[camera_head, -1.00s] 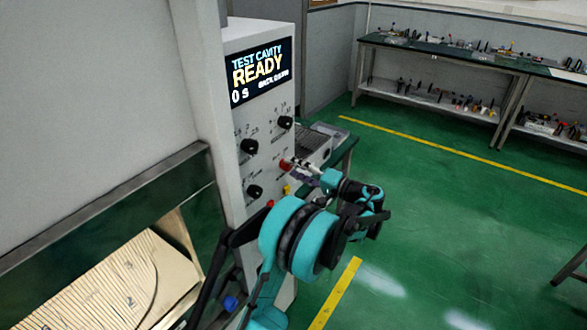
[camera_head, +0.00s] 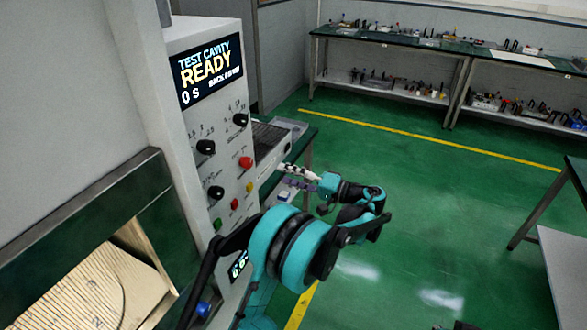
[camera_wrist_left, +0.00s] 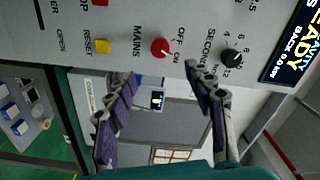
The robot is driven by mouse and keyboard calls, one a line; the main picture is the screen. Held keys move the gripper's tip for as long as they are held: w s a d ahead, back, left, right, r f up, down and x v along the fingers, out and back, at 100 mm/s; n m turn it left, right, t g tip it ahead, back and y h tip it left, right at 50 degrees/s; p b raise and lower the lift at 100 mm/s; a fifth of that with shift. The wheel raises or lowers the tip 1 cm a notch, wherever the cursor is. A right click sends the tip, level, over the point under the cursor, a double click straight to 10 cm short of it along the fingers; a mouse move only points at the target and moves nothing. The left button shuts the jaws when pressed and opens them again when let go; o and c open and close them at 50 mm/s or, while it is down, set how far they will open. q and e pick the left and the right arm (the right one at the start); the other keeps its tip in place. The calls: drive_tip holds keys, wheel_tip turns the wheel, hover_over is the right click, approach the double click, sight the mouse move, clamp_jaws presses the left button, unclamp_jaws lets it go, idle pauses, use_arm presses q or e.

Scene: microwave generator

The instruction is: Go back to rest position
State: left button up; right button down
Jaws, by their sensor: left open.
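The microwave generator's light front panel (camera_head: 222,135) stands left of centre in the head view, with a display (camera_head: 208,72) reading "TEST CAVITY READY" and 0 s. A red knob (camera_head: 246,162) sits on the panel; in the left wrist view this red knob (camera_wrist_left: 161,47) is marked MAINS, OFF and ON. My left gripper (camera_head: 298,178) is right of the panel in the head view, apart from the red knob. In the left wrist view my left gripper (camera_wrist_left: 160,76) has its fingers spread with nothing between them. My right gripper is not in view.
Black knobs (camera_head: 205,147) and small coloured buttons (camera_head: 235,204) project from the panel. A chamber with a light, ridged interior (camera_head: 95,290) is at lower left. A bench with tools (camera_head: 420,45) stands at the back, another table (camera_head: 578,172) at right. Green floor (camera_head: 440,190) between is clear.

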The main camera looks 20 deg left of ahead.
use_arm(q)
drive_tip(key=s+a+f+m+t+h, duration=0.1)
drive_tip(key=s+a+m+t+h, duration=0.2)
drive_tip(key=s+h, duration=0.8)
drive_tip(key=s+d+f+t+h, duration=0.1)
drive_tip(key=s+d+f+h, duration=0.2)
drive_tip(key=s+d, duration=0.3)
drive_tip(key=s+d+f+t+h, duration=0.1)
drive_tip(key=s+d+f+h, duration=0.2)
drive_tip(key=s, duration=0.8)
drive_tip(key=d+h, duration=0.1)
drive_tip(key=d, duration=0.1)
drive_tip(key=shift+d+f, duration=0.25)
drive_tip(key=shift+d, duration=0.1)
drive_tip(key=shift+w, duration=0.1)
